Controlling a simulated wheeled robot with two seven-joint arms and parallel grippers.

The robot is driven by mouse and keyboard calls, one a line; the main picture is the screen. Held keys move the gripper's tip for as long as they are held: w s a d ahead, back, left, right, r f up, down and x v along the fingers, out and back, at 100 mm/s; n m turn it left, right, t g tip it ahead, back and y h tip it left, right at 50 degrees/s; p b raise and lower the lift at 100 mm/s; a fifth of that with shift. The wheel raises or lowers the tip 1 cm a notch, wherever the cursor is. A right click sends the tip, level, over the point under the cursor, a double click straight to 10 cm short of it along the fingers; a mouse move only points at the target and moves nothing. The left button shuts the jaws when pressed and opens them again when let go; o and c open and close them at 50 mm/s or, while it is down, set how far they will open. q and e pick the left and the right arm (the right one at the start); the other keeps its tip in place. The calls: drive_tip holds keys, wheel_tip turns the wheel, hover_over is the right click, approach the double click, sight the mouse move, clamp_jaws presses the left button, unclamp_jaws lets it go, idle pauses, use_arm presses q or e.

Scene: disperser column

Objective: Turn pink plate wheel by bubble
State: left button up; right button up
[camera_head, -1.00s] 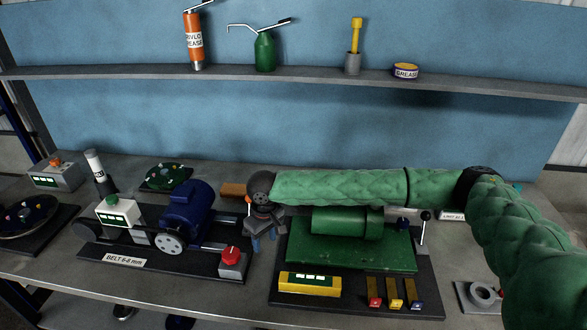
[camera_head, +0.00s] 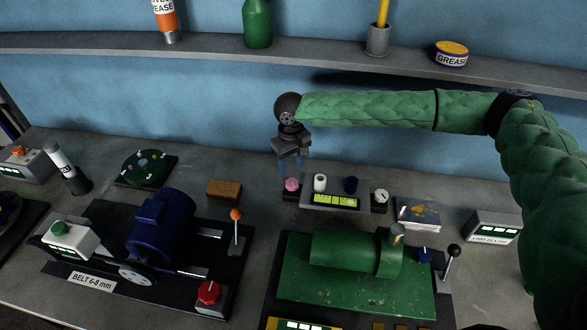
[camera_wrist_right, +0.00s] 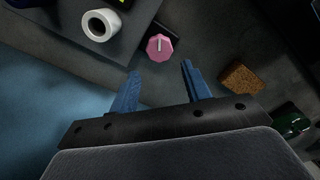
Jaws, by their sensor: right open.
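The pink wheel (camera_head: 292,184) is a small ribbed knob on a dark base at the left end of a grey plate. A yellow-green bubble vial (camera_head: 336,202) lies on the plate's front. In the right wrist view the pink wheel (camera_wrist_right: 159,47) shows its face with a pale mark, just beyond the fingertips. My right gripper (camera_head: 296,168) points down close to the pink wheel. Its blue fingers (camera_wrist_right: 160,72) are open with nothing between them. In the head view I cannot tell the exact gap to the wheel. My left gripper is not in view.
The green machine (camera_head: 345,254) stands in front. A shelf (camera_head: 300,58) runs behind.

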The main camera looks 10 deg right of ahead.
sight(291, 181)
drive_tip(key=shift+f+p, duration=0.3)
drive_tip(key=shift+f, duration=0.1)
wheel_tip(291, 181, down, 6)
drive_tip(key=p, duration=0.2)
drive_tip(key=shift+r+p, duration=0.2)
drive_tip(key=shift+p, duration=0.15)
drive_tip(key=shift+f, duration=0.5)
drive_tip(key=c, duration=0.7)
